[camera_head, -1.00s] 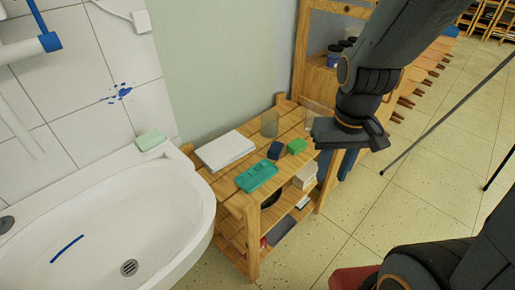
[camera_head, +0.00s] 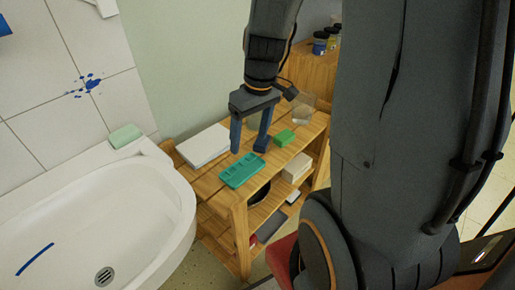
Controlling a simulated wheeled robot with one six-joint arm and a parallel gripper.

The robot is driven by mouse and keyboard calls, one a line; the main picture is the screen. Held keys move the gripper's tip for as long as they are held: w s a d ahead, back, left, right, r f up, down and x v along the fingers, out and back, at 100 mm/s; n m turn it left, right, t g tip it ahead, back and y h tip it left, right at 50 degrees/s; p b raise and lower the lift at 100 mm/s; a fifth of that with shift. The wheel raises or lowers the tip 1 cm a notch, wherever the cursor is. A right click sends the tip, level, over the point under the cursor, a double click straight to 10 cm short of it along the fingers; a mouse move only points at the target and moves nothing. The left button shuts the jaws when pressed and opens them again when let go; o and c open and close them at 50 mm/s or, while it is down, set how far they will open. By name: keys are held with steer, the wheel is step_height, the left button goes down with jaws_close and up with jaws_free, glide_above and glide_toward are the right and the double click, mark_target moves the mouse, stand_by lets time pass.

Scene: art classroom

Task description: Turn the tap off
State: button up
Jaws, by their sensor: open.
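The tap is not clearly in view; at the top left corner only a small blue piece (camera_head: 5,24) shows at the frame edge, and I cannot tell what it belongs to. The white sink (camera_head: 100,215) fills the lower left, with a drain and a blue streak in its basin. No running water shows in the visible part. My gripper (camera_head: 249,146) points down with its two blue-grey fingers apart and empty. It is over the wooden shelf unit, right of the sink, and appears above the green tray.
The wooden shelf unit (camera_head: 208,186) stands against the wall beside the sink. It holds a white slab (camera_head: 203,146), a green tray (camera_head: 242,171), a green block (camera_head: 284,138) and a clear container. A pale green soap bar (camera_head: 125,136) lies on the sink's rim.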

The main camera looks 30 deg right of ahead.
steer(key=w+d+f+n+t+y+b, duration=0.1)
steer(key=w+d+f+n+b, duration=0.25)
steer(key=w+d+f, duration=0.35)
steer(key=n+t+b, duration=0.1)
steer(key=n+b, duration=0.1)
steer(key=b, duration=0.1)
glide_toward(262, 143)
steer(key=w+d+f, duration=0.1)
steer(key=d, duration=0.1)
steer(key=shift+y, duration=0.3)
steer(key=x, duration=0.8)
steer(key=shift+w+a+r+p, duration=0.2)
steer(key=shift+w+a+p, duration=0.05)
steer(key=shift+w+p, duration=0.05)
